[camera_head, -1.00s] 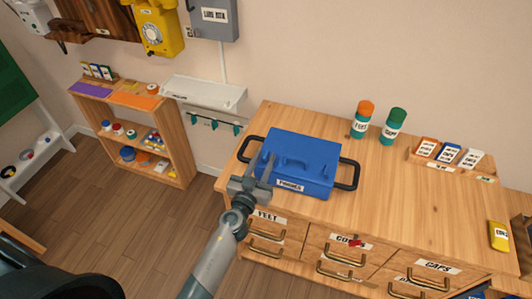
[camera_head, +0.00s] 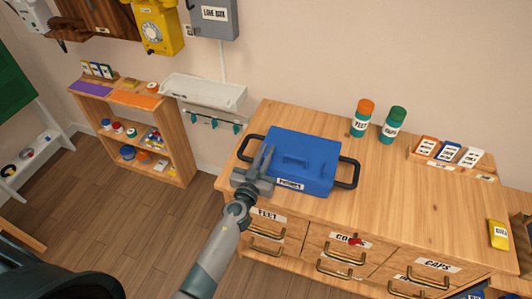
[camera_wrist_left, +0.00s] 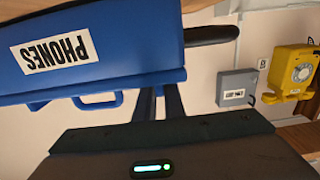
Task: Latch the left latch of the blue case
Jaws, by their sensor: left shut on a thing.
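The blue case (camera_head: 313,150) stands on the wooden cabinet top with its lid down, a handle on the lid and a PHONES label on its front. My left gripper (camera_head: 265,160) comes over the front edge at the case's left part, left of the lid handle (camera_head: 291,161). Its fingers (camera_wrist_left: 160,104) meet the lid edge in the left wrist view, where the case (camera_wrist_left: 120,65) appears upside down. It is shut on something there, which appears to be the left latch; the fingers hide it. My right gripper is out of view.
Black side handles (camera_head: 348,174) stick out from the case. Orange-capped (camera_head: 361,118) and green-capped (camera_head: 392,125) bottles stand behind it. A card tray (camera_head: 445,160) and a yellow item (camera_head: 498,234) are at the right. The cabinet top (camera_head: 420,210) between is clear.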

